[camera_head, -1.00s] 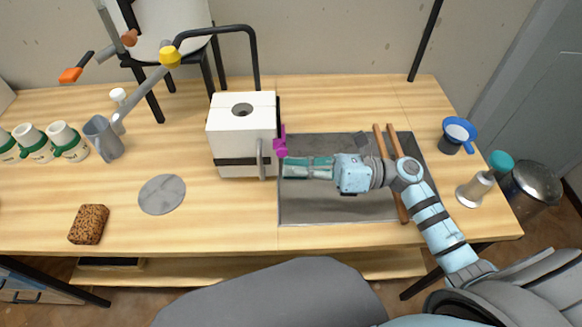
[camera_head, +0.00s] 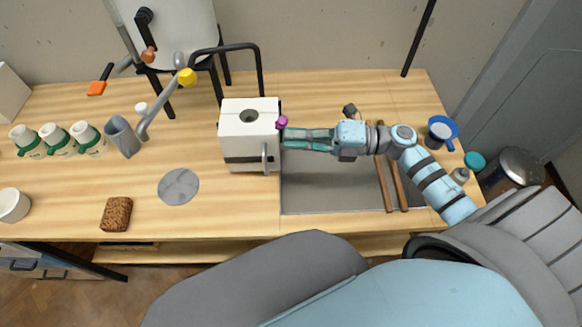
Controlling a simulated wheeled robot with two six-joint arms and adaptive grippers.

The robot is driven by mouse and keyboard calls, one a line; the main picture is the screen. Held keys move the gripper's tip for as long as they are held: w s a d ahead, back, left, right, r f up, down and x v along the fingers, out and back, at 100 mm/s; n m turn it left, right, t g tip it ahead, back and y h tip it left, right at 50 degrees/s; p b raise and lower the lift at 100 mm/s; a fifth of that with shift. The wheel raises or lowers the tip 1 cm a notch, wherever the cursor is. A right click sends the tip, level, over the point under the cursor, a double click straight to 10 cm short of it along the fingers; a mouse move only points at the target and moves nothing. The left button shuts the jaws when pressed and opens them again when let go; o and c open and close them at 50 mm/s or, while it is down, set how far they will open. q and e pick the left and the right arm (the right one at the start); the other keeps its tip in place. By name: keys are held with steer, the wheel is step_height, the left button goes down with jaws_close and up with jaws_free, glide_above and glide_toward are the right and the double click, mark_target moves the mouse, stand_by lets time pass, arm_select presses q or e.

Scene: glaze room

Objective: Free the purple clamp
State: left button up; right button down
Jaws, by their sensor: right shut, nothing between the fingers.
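The purple clamp (camera_head: 282,122) is at the upper right side of the white block-shaped mould (camera_head: 250,128). Only a small rounded purple part shows; the rest is hidden or turned from view. The mould has a round hole in its top, a dark band around it and a grey clamp (camera_head: 265,158) on its right side. My right gripper (camera_head: 287,138) points left, shut and empty, its fingertips close below the purple part. I cannot tell whether they touch it. My left gripper is not in view.
The mould stands at the left edge of a grey mat (camera_head: 330,190). Two wooden sticks (camera_head: 392,185) lie under my right arm. Left are a grey pitcher (camera_head: 122,137), a grey disc (camera_head: 178,187), a sponge (camera_head: 116,214) and white-green cups (camera_head: 88,138).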

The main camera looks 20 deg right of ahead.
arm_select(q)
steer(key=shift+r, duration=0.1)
arm_select(e)
steer(key=shift+w+d+r, duration=0.15)
steer(key=shift+w+r, duration=0.1)
steer(key=shift+w, duration=0.05)
stand_by(0.4)
